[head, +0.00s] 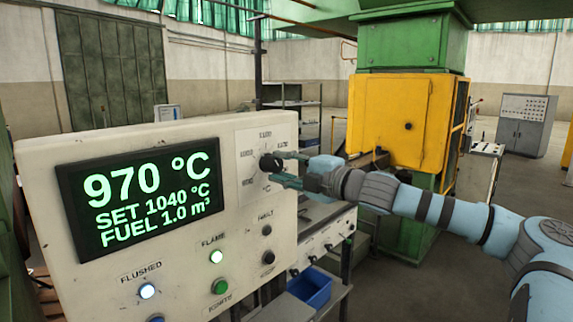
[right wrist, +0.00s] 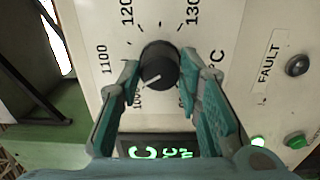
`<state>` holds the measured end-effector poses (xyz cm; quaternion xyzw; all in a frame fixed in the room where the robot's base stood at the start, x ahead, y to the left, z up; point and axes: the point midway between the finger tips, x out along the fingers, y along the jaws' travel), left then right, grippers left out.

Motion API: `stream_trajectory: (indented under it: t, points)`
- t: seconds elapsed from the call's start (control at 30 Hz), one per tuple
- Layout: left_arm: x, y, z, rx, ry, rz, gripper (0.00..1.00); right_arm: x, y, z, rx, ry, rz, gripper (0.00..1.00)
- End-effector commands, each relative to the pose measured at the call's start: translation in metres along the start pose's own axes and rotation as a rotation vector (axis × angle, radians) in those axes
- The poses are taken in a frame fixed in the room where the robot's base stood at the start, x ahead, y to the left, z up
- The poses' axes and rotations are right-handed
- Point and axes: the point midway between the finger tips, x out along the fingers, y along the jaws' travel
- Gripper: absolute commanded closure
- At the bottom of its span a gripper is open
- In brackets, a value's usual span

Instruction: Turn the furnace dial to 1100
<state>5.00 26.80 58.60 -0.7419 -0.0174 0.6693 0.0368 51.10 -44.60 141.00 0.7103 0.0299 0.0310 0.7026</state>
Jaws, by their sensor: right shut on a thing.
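The furnace dial (head: 267,163) is a round black knob on the white control panel (head: 225,185). It also shows in the right wrist view (right wrist: 159,64), where its white pointer line aims lower left, between the partly hidden 1000 mark and the 1100 mark (right wrist: 104,60). The display (head: 140,196) reads 970 °C, SET 1040 °C, FUEL 1.0 m³. My right gripper (head: 278,166) is shut on the dial, with its teal fingers on either side of the knob in the right wrist view (right wrist: 160,88). My left gripper is not in view.
Below the dial are a lit white-green FLAME lamp (head: 216,256), a green IGNITE button (head: 220,286) and a dark FAULT lamp (head: 266,230). A lit FLUSHED lamp (head: 147,291) is at the lower left. A blue bin (head: 310,288) sits right of the panel.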

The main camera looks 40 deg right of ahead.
Motion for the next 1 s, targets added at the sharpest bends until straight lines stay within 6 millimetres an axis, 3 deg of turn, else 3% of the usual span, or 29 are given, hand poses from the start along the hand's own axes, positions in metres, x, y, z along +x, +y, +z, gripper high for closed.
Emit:
stream_trajectory:
  t: [0.5, 1.0]
  points:
    - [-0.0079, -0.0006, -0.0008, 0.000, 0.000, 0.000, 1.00, -0.0003, 0.0013, -0.0002, 0.405, 0.002, 0.002, 0.96]
    - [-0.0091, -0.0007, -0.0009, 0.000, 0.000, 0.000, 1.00, -0.0005, 0.0025, 0.0005, 0.514, 0.001, 0.005, 0.96]
